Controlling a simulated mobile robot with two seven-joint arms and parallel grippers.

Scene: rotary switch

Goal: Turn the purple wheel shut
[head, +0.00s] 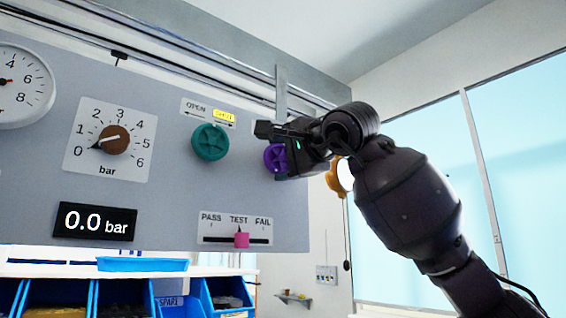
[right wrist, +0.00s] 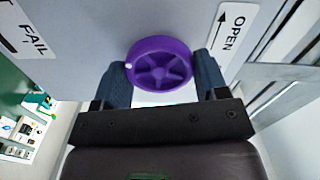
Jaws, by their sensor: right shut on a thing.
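The purple wheel (head: 275,157) is on the right end of the grey panel in the head view, partly hidden by my right gripper (head: 268,150). In the right wrist view the wheel (right wrist: 161,64) shows spokes and a white dot on its left rim. The two fingers of my right gripper (right wrist: 161,82) stand on either side of the wheel and are shut on its rim. An OPEN label (right wrist: 232,32) with an arrow is beside the wheel in that view. My left gripper is not in view.
The panel (head: 170,190) also carries a green wheel (head: 210,142), a brown knob (head: 115,140), a dial gauge (head: 15,85), a 0.0 bar display (head: 94,221) and a pink slider (head: 241,240). Blue bins (head: 120,297) stand below. The room right of the panel is open.

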